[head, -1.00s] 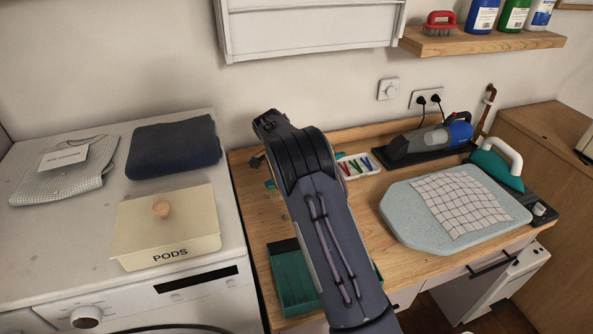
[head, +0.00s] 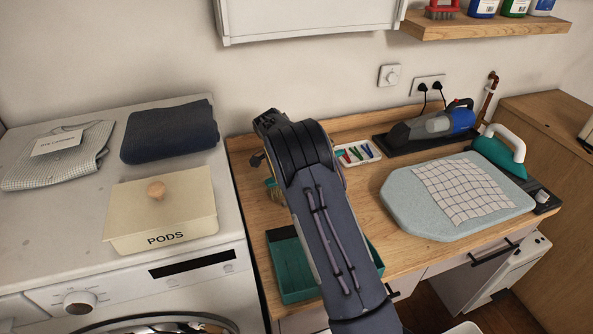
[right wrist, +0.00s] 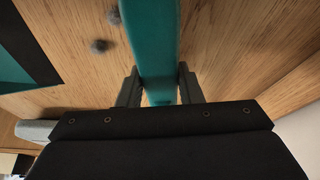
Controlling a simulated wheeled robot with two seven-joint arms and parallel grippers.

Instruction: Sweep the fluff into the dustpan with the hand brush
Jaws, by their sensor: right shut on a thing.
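My right gripper (right wrist: 158,90) is shut on the teal handle of the hand brush (right wrist: 152,40), which runs up out of the right wrist view. Two grey tufts of fluff, one (right wrist: 99,46) nearer and one (right wrist: 114,16) at the top edge, lie on the wood to the left of the handle. The teal dustpan (head: 288,262) lies at the front left of the worktop, partly covered by my right arm. My left gripper is in neither view.
On the wooden worktop (head: 378,210) stand a pale blue ironing pad (head: 410,215) with a checked cloth, a handheld vacuum (head: 430,128) and a white tray of coloured pegs (head: 357,153). A washing machine with a PODS box (head: 165,210) stands left.

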